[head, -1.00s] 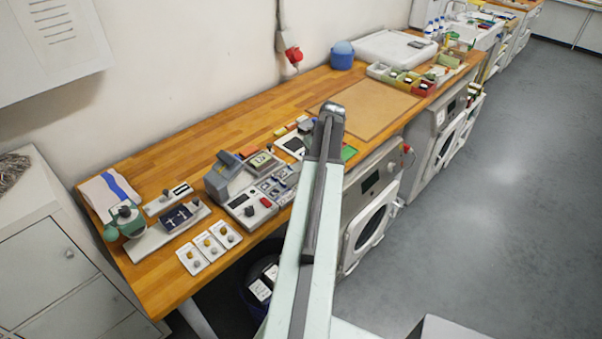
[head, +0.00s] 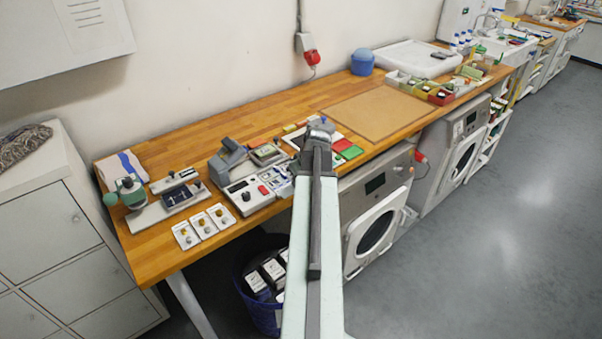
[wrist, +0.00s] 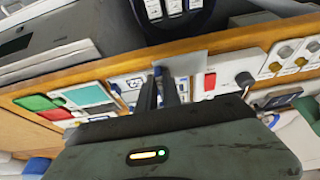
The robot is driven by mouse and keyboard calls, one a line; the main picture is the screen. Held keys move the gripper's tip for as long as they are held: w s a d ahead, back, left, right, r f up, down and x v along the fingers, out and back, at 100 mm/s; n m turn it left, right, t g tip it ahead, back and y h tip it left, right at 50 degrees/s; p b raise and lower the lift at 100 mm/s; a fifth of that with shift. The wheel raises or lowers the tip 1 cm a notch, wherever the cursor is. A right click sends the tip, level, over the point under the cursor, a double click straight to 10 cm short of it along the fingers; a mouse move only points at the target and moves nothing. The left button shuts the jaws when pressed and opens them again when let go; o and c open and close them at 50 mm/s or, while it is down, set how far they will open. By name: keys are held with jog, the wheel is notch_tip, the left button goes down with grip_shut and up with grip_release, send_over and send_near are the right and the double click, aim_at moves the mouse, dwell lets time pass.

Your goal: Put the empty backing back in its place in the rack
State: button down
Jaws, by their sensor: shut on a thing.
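In the wrist view my gripper (wrist: 170,88) is shut on a thin, flat grey piece (wrist: 205,63), which looks like the empty backing. It is held over the front edge of the wooden bench, beside the press panel with the red button (wrist: 210,81). The white and blue slotted unit (wrist: 130,84) by the fingers may be the rack; I cannot tell for sure. It also shows in the head view (head: 278,181), just left of my arm. My arm hides the gripper and the held piece in the head view.
A dark blue bin (head: 262,311) with black and white items stands below the bench edge. White cards with knobs (head: 201,226) lie to the left. Red and green tiles (head: 345,148) lie right of my arm. The brown mat (head: 378,112) is clear.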

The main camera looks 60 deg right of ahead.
jog(key=w+d, duration=0.2)
jog(key=d, duration=0.2)
jog(key=w+d+f+b, duration=0.1)
jog(key=w+d, duration=0.1)
jog(key=d, duration=0.3)
jog(key=w+d, duration=0.3)
jog(key=d, duration=0.2)
jog(key=shift+f, duration=0.25)
notch_tip(320, 180, down, 4)
jog(key=b, duration=0.4)
jog(key=shift+w+d, duration=0.1)
jog(key=shift+r, duration=0.25)
jog(key=c, duration=1.5)
grip_release()
jog(key=p+v, duration=1.1)
jog(key=v, duration=0.1)
